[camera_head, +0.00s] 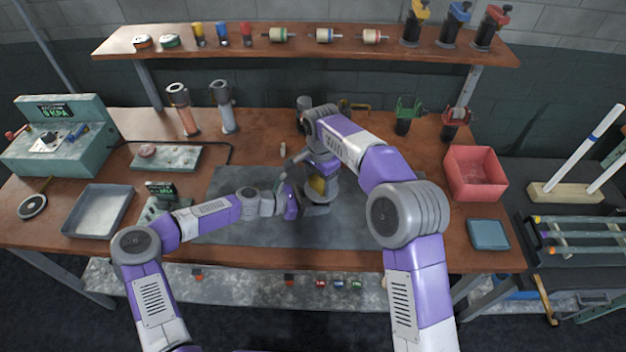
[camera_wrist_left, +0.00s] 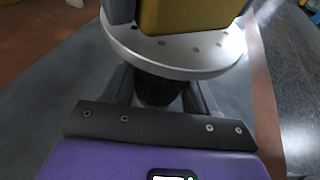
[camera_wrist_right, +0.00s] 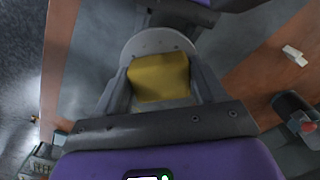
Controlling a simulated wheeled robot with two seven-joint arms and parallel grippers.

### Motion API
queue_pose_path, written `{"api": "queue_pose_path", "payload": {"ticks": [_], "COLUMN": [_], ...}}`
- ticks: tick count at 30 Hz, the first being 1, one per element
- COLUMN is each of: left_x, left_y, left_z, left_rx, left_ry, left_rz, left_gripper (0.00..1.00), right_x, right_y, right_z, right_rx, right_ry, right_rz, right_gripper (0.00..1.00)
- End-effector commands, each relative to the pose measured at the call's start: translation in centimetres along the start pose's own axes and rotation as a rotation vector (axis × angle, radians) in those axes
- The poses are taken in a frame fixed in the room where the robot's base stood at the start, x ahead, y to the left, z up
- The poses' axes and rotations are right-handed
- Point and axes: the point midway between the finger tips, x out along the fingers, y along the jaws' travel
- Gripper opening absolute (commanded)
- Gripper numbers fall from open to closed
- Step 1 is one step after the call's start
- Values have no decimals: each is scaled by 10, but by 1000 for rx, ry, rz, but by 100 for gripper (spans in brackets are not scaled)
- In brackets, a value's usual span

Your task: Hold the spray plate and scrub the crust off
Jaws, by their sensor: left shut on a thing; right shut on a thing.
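The spray plate (camera_wrist_left: 172,55) is a pale metal disc with small holes around its face. My left gripper (camera_wrist_left: 158,88) is shut on the dark stem below it and holds it level over the grey mat. My right gripper (camera_wrist_right: 160,82) is shut on a yellow scrub block (camera_wrist_right: 158,78). The block is against the plate's upper face, which also shows in the right wrist view (camera_wrist_right: 153,42). In the head view the yellow block (camera_head: 317,184) shows small between the two grippers. The block hides part of the plate, and I cannot make out crust on the visible rim.
The grey mat (camera_head: 235,220) around my grippers is mostly clear. A metal tray (camera_head: 97,211) lies at left, near a pressure box (camera_head: 62,145). A red bin (camera_head: 474,174) and a blue-grey pad (camera_head: 488,235) are at right. Two cylinders (camera_head: 222,108) stand behind.

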Motion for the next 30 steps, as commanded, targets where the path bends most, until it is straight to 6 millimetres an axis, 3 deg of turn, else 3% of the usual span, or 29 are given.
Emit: {"api": "queue_pose_path", "payload": {"ticks": [12,30], "left_x": [0,0], "left_y": [0,0], "left_z": [0,1], "left_rx": [0,1], "left_ry": [-1,-1], "left_rz": [1,0], "left_gripper": [40,40], "right_x": [1,1], "right_y": [28,-9], "right_z": [-30,13], "right_rx": [3,-2], "right_ry": [1,0], "right_rz": [4,3], "right_gripper": [41,41]}}
